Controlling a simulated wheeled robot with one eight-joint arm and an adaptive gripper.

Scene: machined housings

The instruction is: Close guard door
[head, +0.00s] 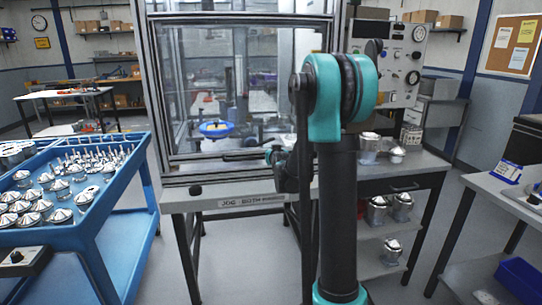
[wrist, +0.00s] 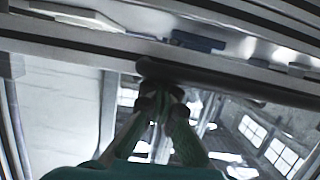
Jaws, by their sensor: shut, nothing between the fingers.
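The guard door (head: 205,75) is a clear panel in a grey metal frame on the front of the machine enclosure. Its lower edge is low, just above the table front, and I cannot tell whether it is fully down. A dark handle bar (head: 243,156) runs along its lower part; it also crosses the wrist view (wrist: 225,82). My gripper (head: 270,152) is at the right end of this bar in the head view, partly hidden by my arm. In the wrist view my gripper (wrist: 160,98) has its fingertips together against or just under the bar; contact is unclear.
A blue cart (head: 148,190) with several metal housings stands at the left. A control panel (head: 402,50) is at the right of the enclosure, above a table (head: 425,165) with metal parts. Inside are a blue dish (head: 216,130) and a fixture. Another table stands at far right.

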